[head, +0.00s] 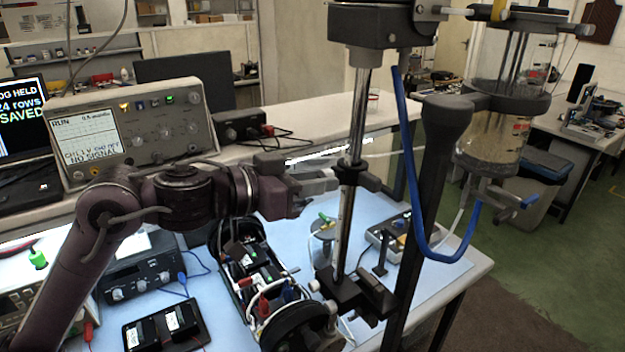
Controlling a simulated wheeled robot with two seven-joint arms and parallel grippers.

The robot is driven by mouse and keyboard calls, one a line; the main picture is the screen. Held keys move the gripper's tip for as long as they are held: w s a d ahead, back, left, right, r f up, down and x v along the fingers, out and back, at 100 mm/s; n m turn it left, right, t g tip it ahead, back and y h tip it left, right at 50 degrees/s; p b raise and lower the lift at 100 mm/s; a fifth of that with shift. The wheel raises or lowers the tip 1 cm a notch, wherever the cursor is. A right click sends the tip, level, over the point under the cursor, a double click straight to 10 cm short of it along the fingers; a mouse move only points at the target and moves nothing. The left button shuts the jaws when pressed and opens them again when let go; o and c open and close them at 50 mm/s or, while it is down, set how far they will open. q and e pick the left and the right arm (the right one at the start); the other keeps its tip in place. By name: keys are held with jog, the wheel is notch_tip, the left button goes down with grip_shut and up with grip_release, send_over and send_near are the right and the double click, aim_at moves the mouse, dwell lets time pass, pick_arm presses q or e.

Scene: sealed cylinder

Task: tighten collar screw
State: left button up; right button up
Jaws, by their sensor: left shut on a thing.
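A vertical metal rod (344,235) hangs under a black block (372,25) and runs down to a black base clamp (350,292). A small black collar (352,174) sits around the rod at mid-height. My left gripper (326,181) comes in from the left and is level with the collar. Its grey fingers are shut at the collar's left side. The collar screw cannot be made out; the fingers seem to cover it. My right gripper is not in view.
A clear sealed cylinder (494,140) stands at the right with a blue hose (412,190) looping below. A dark upright post (432,185) stands right of the rod.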

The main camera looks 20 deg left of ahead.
pick_arm(q)
jog(key=shift+n, duration=0.5)
jog(key=o, duration=0.6)
jog(key=shift+c, duration=0.2)
jog(key=o, duration=0.4)
jog(key=shift+w+d+f, duration=0.1)
jog(key=shift+w+d, duration=0.1)
jog(key=shift+w, duration=0.05)
jog(key=shift+o, duration=0.2)
jog(key=b+v, duration=0.4)
jog(key=v, duration=0.3)
jog(key=shift+s+a, duration=0.25)
jog(key=shift+a, duration=0.05)
